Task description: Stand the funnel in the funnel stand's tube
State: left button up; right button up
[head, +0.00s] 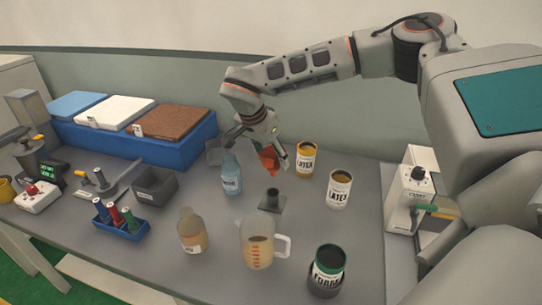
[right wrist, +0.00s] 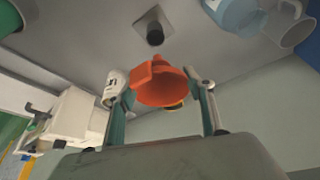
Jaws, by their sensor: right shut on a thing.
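The orange funnel (head: 269,161) is held in my right gripper (head: 271,153) above the table, just behind the funnel stand. In the right wrist view the funnel (right wrist: 160,87) sits between the two fingers of the right gripper (right wrist: 162,92), its wide mouth towards the camera and its narrow end pointing towards the stand. The funnel stand (head: 272,203) has a square plate and a short dark upright tube. The stand also shows in the right wrist view (right wrist: 153,32), and its tube is empty, apart from the funnel. My left gripper is not in view.
A blue bottle (head: 231,175) and a grey mug (head: 215,152) stand left of the stand. Yellow (head: 306,160) and white (head: 339,190) LATEX cans stand to its right. A measuring jug (head: 257,245), an amber bottle (head: 192,232) and a FOAM can (head: 327,266) are in front.

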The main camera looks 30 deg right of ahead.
aim_at(271, 171)
jog(key=shift+f+b, duration=0.35)
jog(key=shift+f, duration=0.5)
jog(key=shift+f+b, duration=0.3)
jog(key=shift+f, duration=1.2)
jog(key=shift+f+b, duration=0.3)
jog(key=shift+f, duration=0.25)
pick_arm(q)
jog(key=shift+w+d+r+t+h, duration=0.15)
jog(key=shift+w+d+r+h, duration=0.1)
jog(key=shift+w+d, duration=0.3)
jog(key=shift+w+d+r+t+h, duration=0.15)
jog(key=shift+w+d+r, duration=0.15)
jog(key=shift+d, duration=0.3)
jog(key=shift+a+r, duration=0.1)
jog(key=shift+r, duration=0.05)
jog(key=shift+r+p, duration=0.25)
jog(key=shift+p, duration=0.15)
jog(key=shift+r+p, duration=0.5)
jog(key=shift+p, duration=0.1)
